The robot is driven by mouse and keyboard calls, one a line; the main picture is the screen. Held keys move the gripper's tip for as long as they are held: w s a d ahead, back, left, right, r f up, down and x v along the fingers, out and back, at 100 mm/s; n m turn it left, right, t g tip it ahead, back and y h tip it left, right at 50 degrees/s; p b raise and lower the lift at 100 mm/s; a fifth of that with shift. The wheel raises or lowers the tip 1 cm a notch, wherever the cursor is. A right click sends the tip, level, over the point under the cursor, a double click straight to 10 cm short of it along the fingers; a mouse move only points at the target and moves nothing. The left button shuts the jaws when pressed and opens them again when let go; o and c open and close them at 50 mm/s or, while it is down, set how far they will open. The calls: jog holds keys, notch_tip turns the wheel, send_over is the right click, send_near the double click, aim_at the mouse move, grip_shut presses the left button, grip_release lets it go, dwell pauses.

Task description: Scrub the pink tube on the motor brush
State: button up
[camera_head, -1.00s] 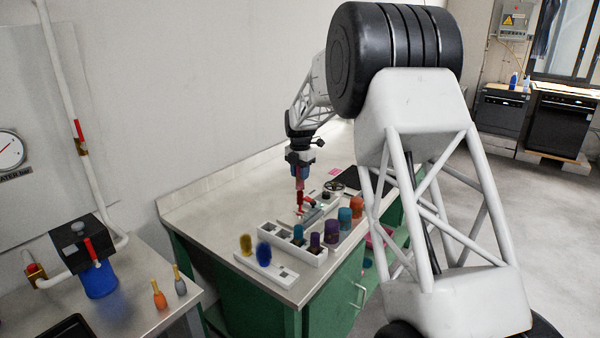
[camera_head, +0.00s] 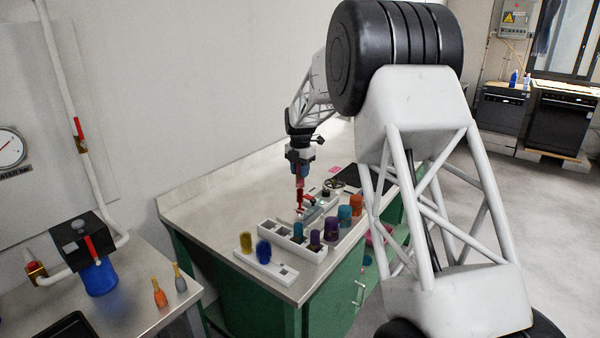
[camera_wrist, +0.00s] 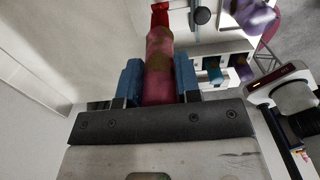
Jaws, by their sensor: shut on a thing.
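My gripper (camera_head: 299,170) is above the far part of the bench and points down. In the wrist view, its blue fingers (camera_wrist: 158,82) are shut on the pink tube (camera_wrist: 160,62), one on each side. The tube also shows below the gripper in the head view (camera_head: 299,182). A bright red part (camera_wrist: 160,14) shows at the tube's far end. A small grey device with red parts (camera_head: 309,202), possibly the motor brush, is right below the tube. I cannot tell whether the tube touches its bristles.
A white rack (camera_head: 268,228) with purple and teal tubes stands in front. A nearer white holder (camera_head: 283,277) carries a yellow and a blue brush. The bench's left part (camera_head: 205,225) is clear.

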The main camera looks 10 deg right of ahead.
aim_at(300, 188)
jog(key=shift+f, duration=0.15)
jog(key=shift+f, duration=4.6)
jog(key=shift+r, duration=0.2)
jog(key=shift+r, duration=0.75)
jog(key=shift+r, duration=0.2)
dwell(0.4)
jog(key=shift+r, duration=4.15)
